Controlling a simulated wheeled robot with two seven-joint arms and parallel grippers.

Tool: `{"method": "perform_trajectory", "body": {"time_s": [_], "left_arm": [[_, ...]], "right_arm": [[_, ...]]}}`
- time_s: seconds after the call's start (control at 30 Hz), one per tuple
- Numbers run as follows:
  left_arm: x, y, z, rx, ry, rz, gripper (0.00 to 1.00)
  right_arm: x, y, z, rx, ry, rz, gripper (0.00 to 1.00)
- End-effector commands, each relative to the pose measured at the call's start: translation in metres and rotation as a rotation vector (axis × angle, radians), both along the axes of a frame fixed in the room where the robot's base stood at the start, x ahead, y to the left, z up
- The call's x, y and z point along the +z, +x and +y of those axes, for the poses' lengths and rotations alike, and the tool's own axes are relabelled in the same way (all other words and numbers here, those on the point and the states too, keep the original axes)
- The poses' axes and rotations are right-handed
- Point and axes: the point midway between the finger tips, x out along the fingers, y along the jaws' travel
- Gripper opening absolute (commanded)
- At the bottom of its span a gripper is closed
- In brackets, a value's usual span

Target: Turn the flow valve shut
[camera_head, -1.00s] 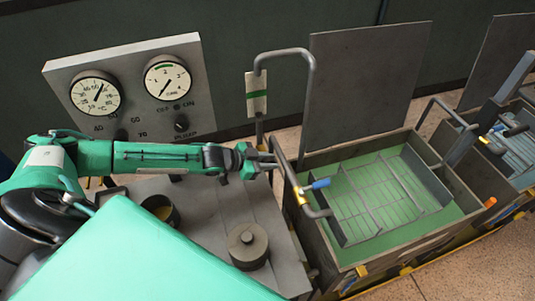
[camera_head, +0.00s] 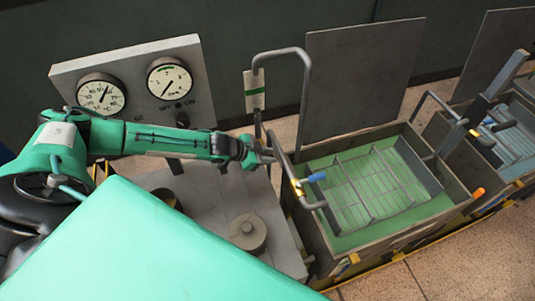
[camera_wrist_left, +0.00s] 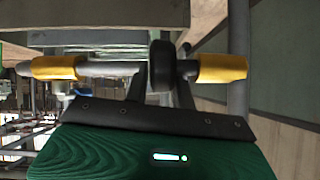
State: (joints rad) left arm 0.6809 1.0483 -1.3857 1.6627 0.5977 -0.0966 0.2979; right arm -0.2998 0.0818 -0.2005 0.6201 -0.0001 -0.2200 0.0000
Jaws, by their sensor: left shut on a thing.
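My left gripper (camera_head: 268,157) reaches in from the left at the near-left side of the green-filled tank, beside a bent grey pipe. In the left wrist view, its two dark fingers (camera_wrist_left: 161,84) are shut on a dark upright handle, which I take to be the flow valve (camera_wrist_left: 161,62). The handle crosses a grey pipe (camera_wrist_left: 103,68) between two yellow collars. In the head view the gripper hides most of that handle, so its angle is hard to tell. A blue-tipped fitting (camera_head: 316,177) sits over the tank edge, right of the gripper. My right gripper is not in view.
The open tank (camera_head: 345,249) has a raised lid (camera_head: 354,77) behind it. A second tank stands at the far right. A gauge panel (camera_head: 198,78) rises behind my arm. A round grey weight-like lid (camera_head: 248,232) lies on the grey bench (camera_head: 208,200) below it.

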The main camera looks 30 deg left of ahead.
Motion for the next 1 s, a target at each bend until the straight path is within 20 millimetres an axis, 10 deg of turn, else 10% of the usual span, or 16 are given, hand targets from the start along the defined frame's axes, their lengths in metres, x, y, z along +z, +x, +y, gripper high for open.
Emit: {"method": "perform_trajectory", "body": {"time_s": [0.13,1.0], "left_arm": [[0.001,0.001,0.001,0.001,0.001,-0.001,0.46],[0.041,-0.046,0.039,0.001,0.002,-0.002,0.46]], "right_arm": [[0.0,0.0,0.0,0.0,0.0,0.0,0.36],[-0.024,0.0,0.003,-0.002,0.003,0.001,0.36]]}}
